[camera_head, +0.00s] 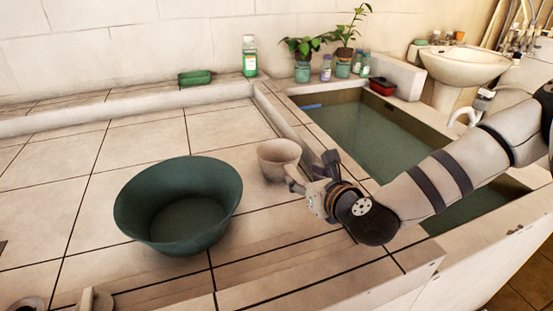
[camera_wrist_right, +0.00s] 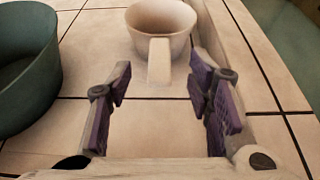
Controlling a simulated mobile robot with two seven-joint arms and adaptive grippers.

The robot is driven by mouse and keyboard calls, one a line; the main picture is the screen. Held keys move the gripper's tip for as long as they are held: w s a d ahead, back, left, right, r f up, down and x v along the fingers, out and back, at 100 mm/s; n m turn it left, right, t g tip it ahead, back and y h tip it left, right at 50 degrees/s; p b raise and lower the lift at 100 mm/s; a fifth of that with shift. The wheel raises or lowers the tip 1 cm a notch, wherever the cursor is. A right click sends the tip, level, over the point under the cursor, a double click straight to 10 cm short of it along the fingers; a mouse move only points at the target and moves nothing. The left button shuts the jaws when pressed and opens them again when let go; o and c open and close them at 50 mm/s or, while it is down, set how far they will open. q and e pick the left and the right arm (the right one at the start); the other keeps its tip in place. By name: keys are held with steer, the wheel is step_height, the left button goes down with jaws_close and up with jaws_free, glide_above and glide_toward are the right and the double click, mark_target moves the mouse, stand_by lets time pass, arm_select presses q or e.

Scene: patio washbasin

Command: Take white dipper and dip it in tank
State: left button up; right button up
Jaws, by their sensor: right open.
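The white dipper (camera_head: 277,158) stands upright on the tiled counter, just left of the tank's edge. In the right wrist view the dipper (camera_wrist_right: 163,28) is at the top middle, with its handle (camera_wrist_right: 159,62) pointing toward me. My right gripper (camera_head: 308,178) is open beside the dipper in the head view. In the right wrist view the fingers of my right gripper (camera_wrist_right: 160,95) are spread, with the handle's end between or just beyond their tips; no contact shows. The tank (camera_head: 365,135) holds greenish water, partly hidden behind my right arm. My left gripper is not in view.
A dark green basin (camera_head: 180,205) stands left of the dipper. A green bottle (camera_head: 249,57) and green soap dish (camera_head: 195,77) sit on the back ledge. Potted plants (camera_head: 302,70), a red tray (camera_head: 382,86) and a washbasin (camera_head: 465,65) stand behind the tank.

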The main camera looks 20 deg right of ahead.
mark_target(293, 172)
steer(key=x, duration=0.8)
steer(key=shift+w+f+b, duration=0.3)
steer(key=shift+f+b, duration=0.05)
steer(key=shift+b, duration=0.05)
steer(key=shift+r, duration=0.1)
jaws_close()
